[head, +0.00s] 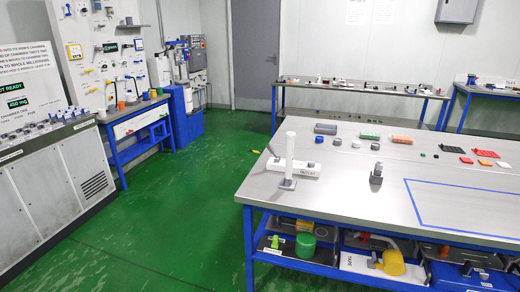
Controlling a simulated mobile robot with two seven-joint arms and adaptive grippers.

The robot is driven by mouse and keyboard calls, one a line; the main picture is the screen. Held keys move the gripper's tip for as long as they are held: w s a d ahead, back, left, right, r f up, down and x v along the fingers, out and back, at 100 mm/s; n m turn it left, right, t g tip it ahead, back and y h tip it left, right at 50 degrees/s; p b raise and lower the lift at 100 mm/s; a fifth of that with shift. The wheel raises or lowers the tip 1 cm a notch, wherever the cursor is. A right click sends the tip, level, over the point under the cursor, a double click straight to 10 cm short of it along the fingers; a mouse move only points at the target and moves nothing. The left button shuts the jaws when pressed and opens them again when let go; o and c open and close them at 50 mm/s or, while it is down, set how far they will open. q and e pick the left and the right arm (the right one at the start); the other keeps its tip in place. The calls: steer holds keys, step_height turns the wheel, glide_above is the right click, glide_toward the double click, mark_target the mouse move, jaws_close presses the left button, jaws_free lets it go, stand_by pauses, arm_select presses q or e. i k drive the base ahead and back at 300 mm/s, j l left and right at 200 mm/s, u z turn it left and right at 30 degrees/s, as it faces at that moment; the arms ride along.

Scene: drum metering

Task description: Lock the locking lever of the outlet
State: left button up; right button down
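A white plate (308,171) with a label that seems to read "OUTLET" lies on the near left part of the grey table. A tall white post (290,145) stands at it, with a small grey block (288,184) at its foot. A dark piece (273,152) sticks up at the plate's left end. A small dark part (311,165) sits on top of the plate; I cannot tell whether either is the locking lever. Neither of my grippers is in view.
The grey table (350,205) has a grey upright fixture (376,173) and several small blocks. Below are a green container (305,245) and a yellow one (393,262). A grey cabinet (50,180) stands left. The green floor (190,220) between is clear.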

mark_target(271, 151)
steer(key=i+j, duration=1.75)
steer(key=i+u, duration=0.05)
